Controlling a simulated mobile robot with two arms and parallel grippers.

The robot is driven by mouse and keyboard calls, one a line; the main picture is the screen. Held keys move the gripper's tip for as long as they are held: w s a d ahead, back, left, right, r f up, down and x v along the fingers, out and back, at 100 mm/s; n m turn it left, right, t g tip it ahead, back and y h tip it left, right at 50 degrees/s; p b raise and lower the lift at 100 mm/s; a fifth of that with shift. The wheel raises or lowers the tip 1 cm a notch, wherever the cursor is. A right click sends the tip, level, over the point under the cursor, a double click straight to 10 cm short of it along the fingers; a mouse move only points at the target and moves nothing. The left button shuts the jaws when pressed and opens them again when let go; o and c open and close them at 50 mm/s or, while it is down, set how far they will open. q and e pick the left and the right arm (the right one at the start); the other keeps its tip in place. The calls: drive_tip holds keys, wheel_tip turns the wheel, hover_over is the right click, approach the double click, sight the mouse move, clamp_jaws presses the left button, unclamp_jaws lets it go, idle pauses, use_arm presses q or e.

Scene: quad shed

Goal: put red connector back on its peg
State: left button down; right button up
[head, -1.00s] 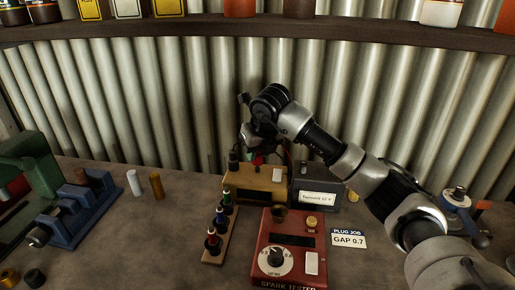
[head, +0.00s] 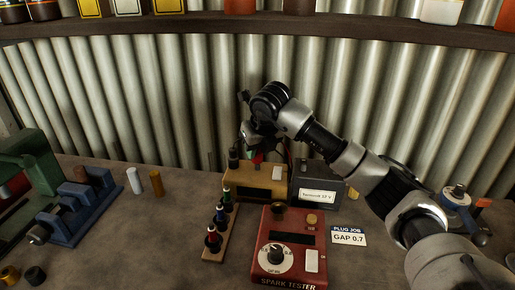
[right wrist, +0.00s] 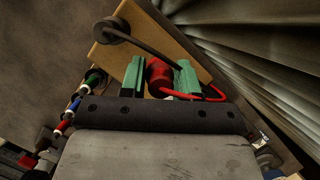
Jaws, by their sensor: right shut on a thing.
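My right gripper (head: 258,154) is over the wooden block (head: 256,192) at the back of the bench. In the right wrist view its green fingers (right wrist: 159,80) are shut on the red connector (right wrist: 158,73), with a red lead (right wrist: 212,93) running from it to the right. The wooden block (right wrist: 118,58) is beneath and beyond the connector. A black connector (right wrist: 111,29) with a dark lead sits at the block's far left end. I cannot see a bare peg; the fingers and connector hide part of the block. My left gripper is not in view.
A wooden rack (head: 218,238) with several coloured plugs stands in front of the block. The red spark tester (head: 287,250) is to its right. A dark battery box (head: 318,190) stands beside the block. The corrugated wall (head: 190,100) is close behind; a blue vise (head: 85,210) is left.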

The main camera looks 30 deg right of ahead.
drive_tip(key=shift+f+b, duration=0.85)
drive_tip(key=shift+f, duration=0.4)
idle(1.0)
idle(0.3)
drive_tip(key=o, duration=1.4)
drive_tip(key=shift+r, duration=0.15)
drive_tip(key=shift+r+p, duration=2.4)
drive_tip(key=shift+r, duration=1)
drive_tip(key=shift+f, duration=0.1)
